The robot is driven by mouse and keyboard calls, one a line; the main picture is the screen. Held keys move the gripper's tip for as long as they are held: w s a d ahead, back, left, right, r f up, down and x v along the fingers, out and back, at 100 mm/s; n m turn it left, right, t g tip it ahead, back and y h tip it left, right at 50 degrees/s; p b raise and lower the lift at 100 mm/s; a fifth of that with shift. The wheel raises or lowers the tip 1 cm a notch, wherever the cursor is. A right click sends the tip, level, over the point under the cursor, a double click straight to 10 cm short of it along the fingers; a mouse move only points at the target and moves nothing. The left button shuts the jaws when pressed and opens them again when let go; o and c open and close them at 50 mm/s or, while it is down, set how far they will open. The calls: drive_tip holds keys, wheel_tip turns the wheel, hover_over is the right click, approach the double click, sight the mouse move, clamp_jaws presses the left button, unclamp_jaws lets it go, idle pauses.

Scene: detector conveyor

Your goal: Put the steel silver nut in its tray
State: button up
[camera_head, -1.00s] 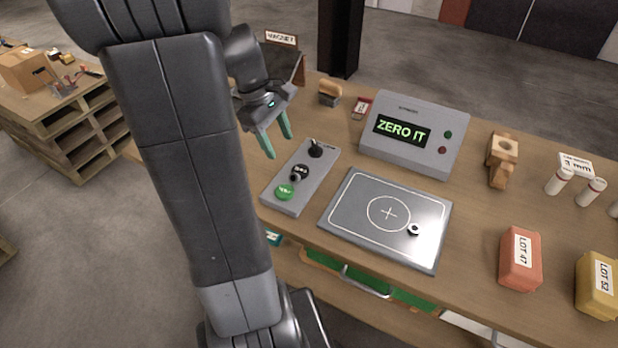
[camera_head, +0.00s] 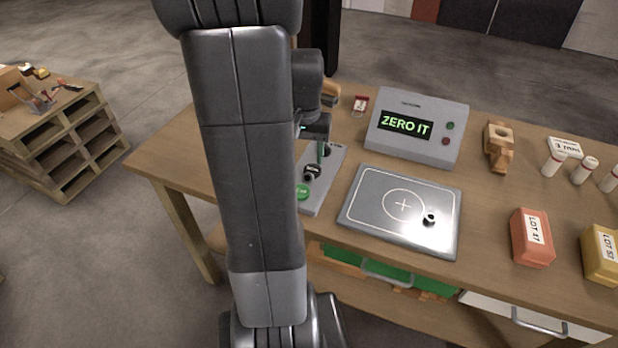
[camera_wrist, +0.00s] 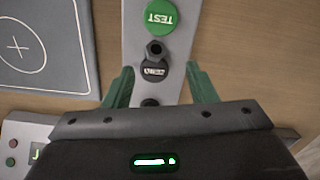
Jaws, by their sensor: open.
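A small dark-looking nut with a bright centre (camera_head: 430,220) lies on the grey plate (camera_head: 365,208), right of its circle and cross. I cannot tell which one is the steel silver nut. My gripper (camera_wrist: 160,82) is open and empty, its green fingers on either side of the strip near the black button. In the head view my gripper (camera_head: 322,150) is partly hidden by my arm. No tray is clearly identifiable as the nut's.
A grey box (camera_head: 419,130) showing "ZERO IT" stands behind the plate. A wooden block (camera_head: 499,146), white cylinders (camera_head: 553,164), a red LOT 47 block (camera_head: 531,237) and a yellow LOT 52 block (camera_head: 602,255) stand to the right. The table's left front is clear.

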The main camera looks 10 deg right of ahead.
sight(308, 175)
drive_tip(key=shift+d+f, duration=0.2)
drive_tip(key=shift+f, duration=1.55)
drive_tip(key=shift+d+f, duration=0.15)
drive_tip(key=shift+f, duration=1.6)
drive_tip(key=shift+c, duration=0.2)
drive_tip(key=c, duration=1)
drive_tip(key=shift+c, duration=0.2)
drive_tip(key=shift+r, duration=0.15)
